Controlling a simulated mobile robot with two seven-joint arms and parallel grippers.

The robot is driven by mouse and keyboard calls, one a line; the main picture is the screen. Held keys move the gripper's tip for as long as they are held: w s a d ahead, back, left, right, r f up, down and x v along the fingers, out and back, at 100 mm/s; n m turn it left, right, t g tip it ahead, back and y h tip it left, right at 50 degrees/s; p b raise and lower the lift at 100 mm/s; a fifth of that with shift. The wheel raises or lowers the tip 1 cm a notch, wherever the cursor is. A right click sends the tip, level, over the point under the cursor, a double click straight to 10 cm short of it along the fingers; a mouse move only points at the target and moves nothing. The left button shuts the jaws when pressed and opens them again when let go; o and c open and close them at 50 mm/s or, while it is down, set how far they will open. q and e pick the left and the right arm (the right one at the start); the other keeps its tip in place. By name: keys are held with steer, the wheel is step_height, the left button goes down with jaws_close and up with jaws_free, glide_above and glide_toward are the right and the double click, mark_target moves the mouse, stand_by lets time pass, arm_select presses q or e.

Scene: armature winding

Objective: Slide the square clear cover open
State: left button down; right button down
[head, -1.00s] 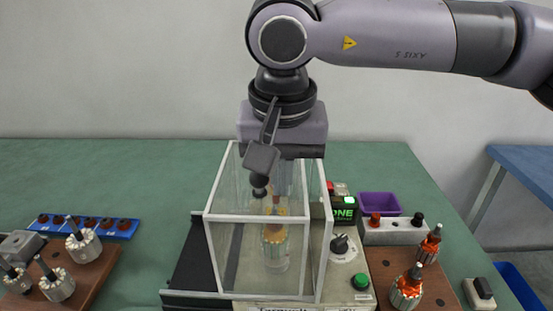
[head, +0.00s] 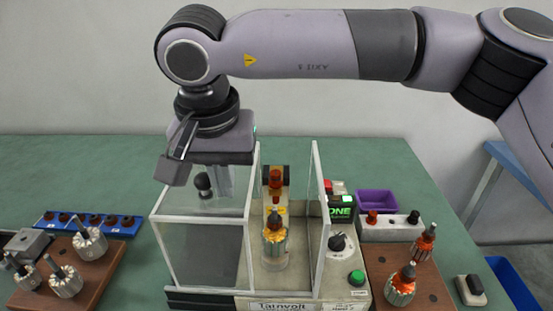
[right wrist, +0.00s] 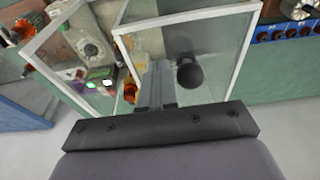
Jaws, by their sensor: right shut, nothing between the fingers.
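The square clear cover (head: 200,255), a white-framed box with clear panels, stands at the left part of the winding machine (head: 285,304). The machine's middle is uncovered, with an armature (head: 275,240) with copper windings upright in it. A fixed clear panel (head: 317,210) stands right of the armature. My right gripper (head: 222,190) is above the cover's top, its fingers shut and pointing down beside a dark round knob (head: 204,185). In the right wrist view the fingers (right wrist: 157,85) are shut beside the knob (right wrist: 189,72); contact is unclear. My left gripper is out of view.
A brown board (head: 75,290) with several armatures and a blue rack (head: 125,226) lie at the left. At the right are another brown board (head: 425,290), a purple bin (head: 377,200), a green button (head: 356,277) and a black switch (head: 470,290).

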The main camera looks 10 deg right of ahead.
steer(key=shift+w+a+p, duration=0.15)
steer(key=shift+a+p, duration=0.1)
steer(key=shift+a, duration=0.3)
steer(key=shift+w+a+p, duration=0.15)
steer(key=shift+a+p, duration=0.05)
steer(key=shift+a, duration=0.35)
steer(key=shift+f, duration=0.1)
steer(key=shift+d+r+p, duration=0.2)
steer(key=shift+r+p, duration=1.05)
steer(key=shift+r, duration=0.65)
steer(key=r+p, duration=0.1)
steer(key=r, duration=0.1)
steer(key=d+r+p, duration=0.1)
steer(key=r, duration=0.1)
steer(key=shift+s+d, duration=0.1)
steer(key=shift+s, duration=0.1)
